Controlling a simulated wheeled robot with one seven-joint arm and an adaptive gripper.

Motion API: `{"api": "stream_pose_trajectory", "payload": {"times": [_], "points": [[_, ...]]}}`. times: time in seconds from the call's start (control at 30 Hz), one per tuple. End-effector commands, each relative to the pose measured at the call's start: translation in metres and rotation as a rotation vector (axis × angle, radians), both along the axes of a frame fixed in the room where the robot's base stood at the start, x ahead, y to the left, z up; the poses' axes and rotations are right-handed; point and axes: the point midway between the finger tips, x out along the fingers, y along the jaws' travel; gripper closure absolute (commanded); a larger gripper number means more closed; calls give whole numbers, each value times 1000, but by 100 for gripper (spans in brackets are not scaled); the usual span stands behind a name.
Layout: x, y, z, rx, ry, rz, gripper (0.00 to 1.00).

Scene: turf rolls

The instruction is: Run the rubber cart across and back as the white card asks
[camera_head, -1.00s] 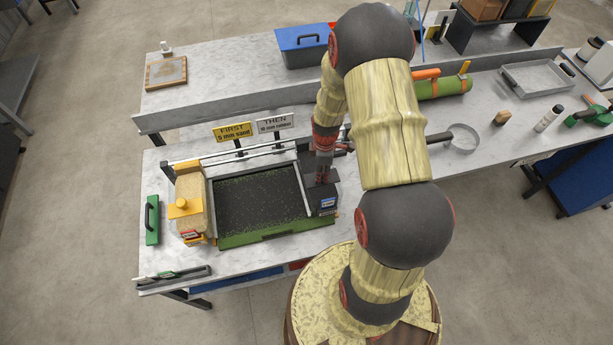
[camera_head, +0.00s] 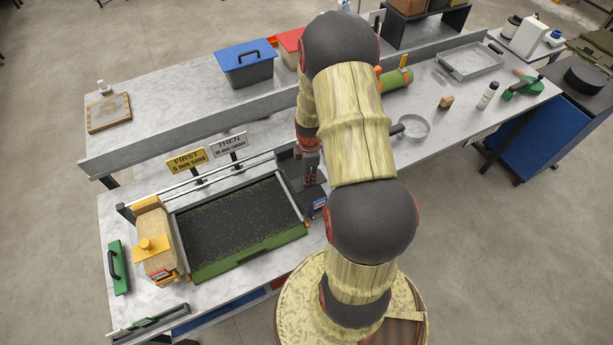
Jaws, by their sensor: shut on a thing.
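The black rubber cart (camera_head: 318,205) stands at the right end of the turf tray (camera_head: 222,262), partly hidden by my arm. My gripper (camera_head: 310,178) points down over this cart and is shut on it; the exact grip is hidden. Dark granules (camera_head: 240,222) cover most of the tray, with green specks showing through. The white card (camera_head: 229,144) behind the tray reads "THEN", with a line that seems to say 10 mm rubber. The yellow card (camera_head: 187,160) beside it reads "FIRST 5 mm sand". The tan sand cart (camera_head: 155,227) with a yellow top stands at the tray's left end.
Rails (camera_head: 205,184) run along the tray's back. A green-handled tool (camera_head: 119,268) lies left of the sand cart. A blue-lidded bin (camera_head: 245,63) stands on the back bench. A round sieve (camera_head: 413,128) and a small brown block (camera_head: 446,102) lie to the right.

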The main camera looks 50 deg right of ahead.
Motion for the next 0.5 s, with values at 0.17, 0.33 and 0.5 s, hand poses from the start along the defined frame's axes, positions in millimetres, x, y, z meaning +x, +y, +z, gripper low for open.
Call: {"api": "stream_pose_trajectory", "payload": {"times": [0.17,0.33,0.5], "points": [[0,-3,1,-5,-3,1,100],[0,-3,1,-5,-3,1,69],[0,-2,1,-3,-1,0,59]]}}
